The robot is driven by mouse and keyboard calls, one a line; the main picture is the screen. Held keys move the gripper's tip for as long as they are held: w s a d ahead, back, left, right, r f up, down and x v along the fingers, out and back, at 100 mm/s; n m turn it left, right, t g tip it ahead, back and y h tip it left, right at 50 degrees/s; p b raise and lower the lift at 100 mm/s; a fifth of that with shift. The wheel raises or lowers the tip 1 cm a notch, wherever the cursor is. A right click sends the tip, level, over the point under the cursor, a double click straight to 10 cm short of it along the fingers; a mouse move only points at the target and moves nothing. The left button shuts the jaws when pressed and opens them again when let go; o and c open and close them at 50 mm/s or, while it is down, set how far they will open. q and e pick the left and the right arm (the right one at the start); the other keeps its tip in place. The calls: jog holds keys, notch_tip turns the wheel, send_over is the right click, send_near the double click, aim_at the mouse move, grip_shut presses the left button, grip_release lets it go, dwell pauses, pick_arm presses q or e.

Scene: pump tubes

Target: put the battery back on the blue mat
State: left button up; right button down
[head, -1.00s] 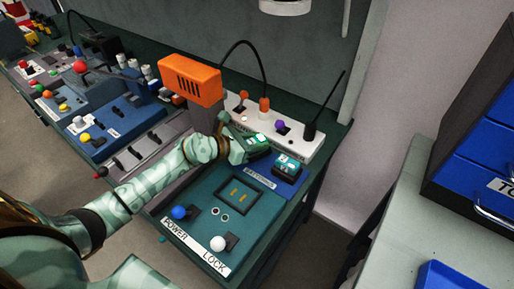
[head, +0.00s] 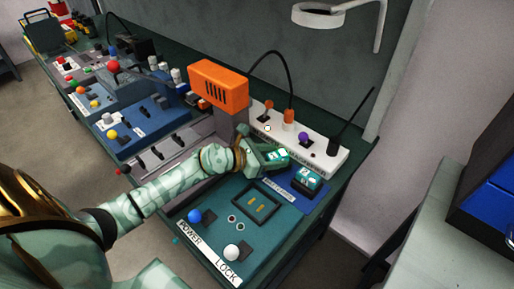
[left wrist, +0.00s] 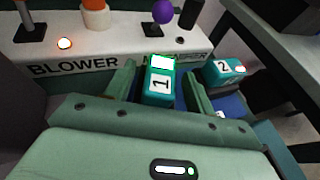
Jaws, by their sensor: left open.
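The teal battery marked 1 (left wrist: 160,82) stands between the fingers of my left gripper (left wrist: 158,88) in the left wrist view. The jaws are open, with a finger on each side of it. In the head view my left gripper (head: 264,157) is at the blue mat's far left part, and the battery's lit top (head: 278,155) shows at its tip. The blue mat (head: 297,201) lies on the bench; a strip of blue shows beside battery 1 in the wrist view. The gripper hides the battery's base in the head view. My right gripper is out of view.
A second teal battery marked 2 (head: 308,179) stands on the mat, right of battery 1. Behind is the white blower panel (head: 325,155) with upright levers. An orange box (head: 219,84) stands left of it. In front is a teal panel with a framed recess (head: 257,204) and knobs.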

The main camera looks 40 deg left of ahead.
pick_arm(q)
jog(key=p+v, duration=0.1)
jog(key=v, duration=0.9)
jog(key=shift+s+a+r, duration=0.1)
jog(key=shift+s+r, duration=0.05)
